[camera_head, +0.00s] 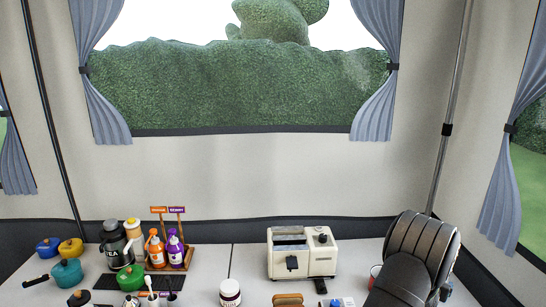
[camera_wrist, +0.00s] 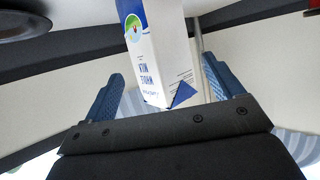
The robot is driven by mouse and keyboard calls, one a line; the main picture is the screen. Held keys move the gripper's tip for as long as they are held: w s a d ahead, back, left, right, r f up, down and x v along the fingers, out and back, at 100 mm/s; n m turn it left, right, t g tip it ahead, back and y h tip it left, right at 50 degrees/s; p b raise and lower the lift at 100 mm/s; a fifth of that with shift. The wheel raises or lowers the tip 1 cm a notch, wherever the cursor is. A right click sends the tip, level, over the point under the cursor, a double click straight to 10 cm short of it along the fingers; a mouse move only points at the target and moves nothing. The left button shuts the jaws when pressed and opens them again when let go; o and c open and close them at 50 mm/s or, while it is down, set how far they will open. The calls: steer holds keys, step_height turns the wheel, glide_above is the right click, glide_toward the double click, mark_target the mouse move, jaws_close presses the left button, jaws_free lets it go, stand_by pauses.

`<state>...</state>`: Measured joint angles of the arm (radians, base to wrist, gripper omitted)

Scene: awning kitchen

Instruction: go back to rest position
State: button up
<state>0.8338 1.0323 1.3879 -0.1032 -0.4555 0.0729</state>
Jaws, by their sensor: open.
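My gripper (camera_wrist: 163,88) shows in the wrist view with its two blue fingers spread apart. A white and blue carton (camera_wrist: 158,50) with printed text shows upside down between the fingers in the picture. No finger visibly touches it, and I cannot tell its depth. In the head view my dark arm rises at the lower right, and my fingers are not visible there.
A cream toaster (camera_head: 302,258) stands left of my arm. A red cup (camera_head: 375,272) is partly hidden by my arm.

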steer(key=v, duration=0.8)
steer(key=x, duration=1.2)
steer(key=shift+w+d, duration=0.1)
step_height(320, 180, up, 4)
steer(key=shift+d+r, duration=0.1)
steer(key=shift+r, duration=0.05)
steer(key=shift+s+r, duration=0.15)
steer(key=shift+s, duration=0.35)
steer(key=o, duration=0.3)
